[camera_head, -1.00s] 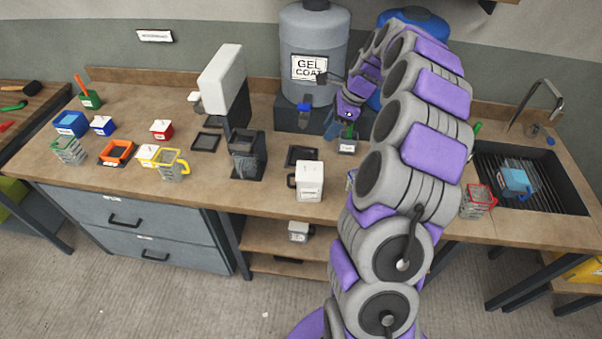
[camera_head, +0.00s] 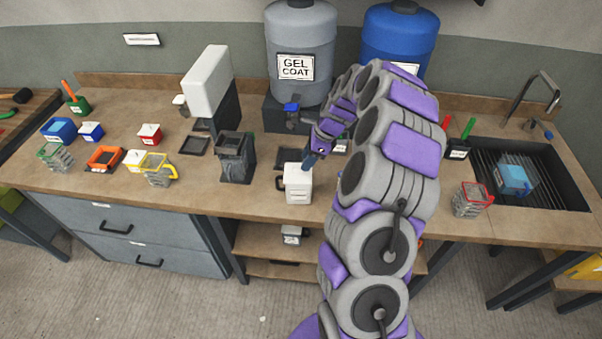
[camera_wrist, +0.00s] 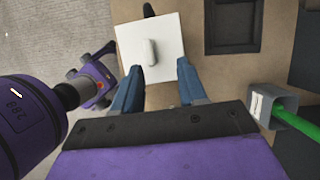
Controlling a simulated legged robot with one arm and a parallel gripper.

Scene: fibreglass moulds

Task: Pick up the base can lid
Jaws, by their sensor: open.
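A white square lid (camera_wrist: 150,45) with a small raised handle on top shows in the wrist view. It sits on the white can (camera_head: 298,189), which stands upright near the front edge of the bench with a dark handle on its left side. In the head view my gripper (camera_head: 309,160) is just above the can and partly covers the lid's top. I cannot tell whether the fingers touch the lid.
A dark square tray (camera_wrist: 232,25) and a grey holder (camera_wrist: 272,105) with a green-handled tool lie to the right in the wrist view. A dark grey container (camera_head: 236,158) stands left of the can. The gel coat drum (camera_head: 302,50) stands behind.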

